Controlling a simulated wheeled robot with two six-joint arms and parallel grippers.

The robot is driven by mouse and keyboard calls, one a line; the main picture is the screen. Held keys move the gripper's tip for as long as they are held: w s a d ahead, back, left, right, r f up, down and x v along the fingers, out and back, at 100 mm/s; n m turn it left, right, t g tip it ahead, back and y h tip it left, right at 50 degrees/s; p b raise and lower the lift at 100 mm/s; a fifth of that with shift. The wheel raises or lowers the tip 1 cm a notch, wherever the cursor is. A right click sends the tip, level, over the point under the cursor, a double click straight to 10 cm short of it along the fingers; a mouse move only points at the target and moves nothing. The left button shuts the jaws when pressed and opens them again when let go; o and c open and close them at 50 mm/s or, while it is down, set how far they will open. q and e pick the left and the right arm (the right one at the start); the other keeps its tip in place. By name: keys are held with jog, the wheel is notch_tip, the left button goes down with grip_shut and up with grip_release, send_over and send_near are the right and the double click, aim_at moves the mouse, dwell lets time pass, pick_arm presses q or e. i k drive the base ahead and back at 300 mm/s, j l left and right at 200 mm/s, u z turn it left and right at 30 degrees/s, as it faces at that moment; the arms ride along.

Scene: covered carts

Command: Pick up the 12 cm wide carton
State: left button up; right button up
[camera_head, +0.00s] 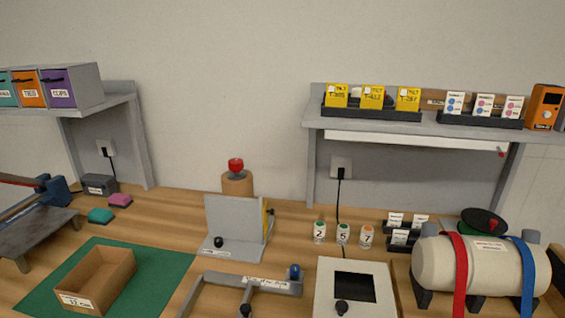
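An open brown carton (113,273) sits on a green mat (160,271) at the lower left in the head view. No other carton of this kind shows. Neither of my grippers is in view.
A grey bench tool (40,235) stands left of the mat, with teal and pink blocks behind. A grey angled plate (234,224), a grey bar frame (252,284) and a white box (355,288) stand to the right. A strapped cream tank (468,268) is far right.

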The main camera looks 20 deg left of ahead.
aim_at(93, 285)
jog(key=k+u, duration=0.1)
jog(key=u, duration=1.85)
jog(key=z, duration=0.1)
